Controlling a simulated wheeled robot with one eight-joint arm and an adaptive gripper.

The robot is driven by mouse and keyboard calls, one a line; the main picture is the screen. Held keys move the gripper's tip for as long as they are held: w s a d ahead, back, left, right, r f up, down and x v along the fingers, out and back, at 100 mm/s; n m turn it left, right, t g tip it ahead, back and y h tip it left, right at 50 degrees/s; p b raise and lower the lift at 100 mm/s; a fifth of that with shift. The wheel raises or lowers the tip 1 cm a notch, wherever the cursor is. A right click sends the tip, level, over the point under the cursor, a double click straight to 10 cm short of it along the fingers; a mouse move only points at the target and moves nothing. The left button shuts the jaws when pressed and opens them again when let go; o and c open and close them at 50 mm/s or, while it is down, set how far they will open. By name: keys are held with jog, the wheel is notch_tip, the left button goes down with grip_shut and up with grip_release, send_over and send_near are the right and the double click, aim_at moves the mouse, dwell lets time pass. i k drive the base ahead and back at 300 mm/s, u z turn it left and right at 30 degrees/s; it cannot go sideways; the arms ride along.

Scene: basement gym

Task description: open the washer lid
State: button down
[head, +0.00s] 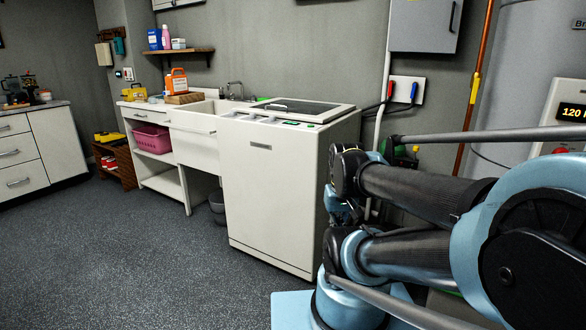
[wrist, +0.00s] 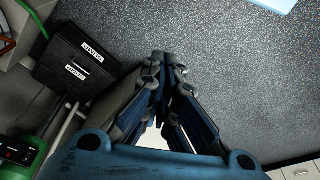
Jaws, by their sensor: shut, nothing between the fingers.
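The white washer (head: 270,190) stands in the middle of the head view against the back wall. Its lid (head: 305,108), a dark panel in a pale frame, lies flat and shut on top. A control strip with small green marks runs along the lid's near side. My gripper (wrist: 164,62) shows in the wrist view with its fingers together and nothing between them, above the speckled floor. My folded arm fills the right of the head view, right of the washer and apart from the lid. The washer does not clearly show in the wrist view.
A sink counter (head: 195,125) adjoins the washer's left, with an orange jug (head: 177,83) on it and a pink basket (head: 151,139) below. Pipes and a grey wall box (head: 424,25) are behind my arm. A labelled black box (wrist: 76,65) is near my gripper. The front floor is clear.

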aim_at(332, 111)
jog(key=z, duration=1)
jog(key=k, duration=1.05)
jog(key=u, duration=1)
jog(key=i, duration=1.65)
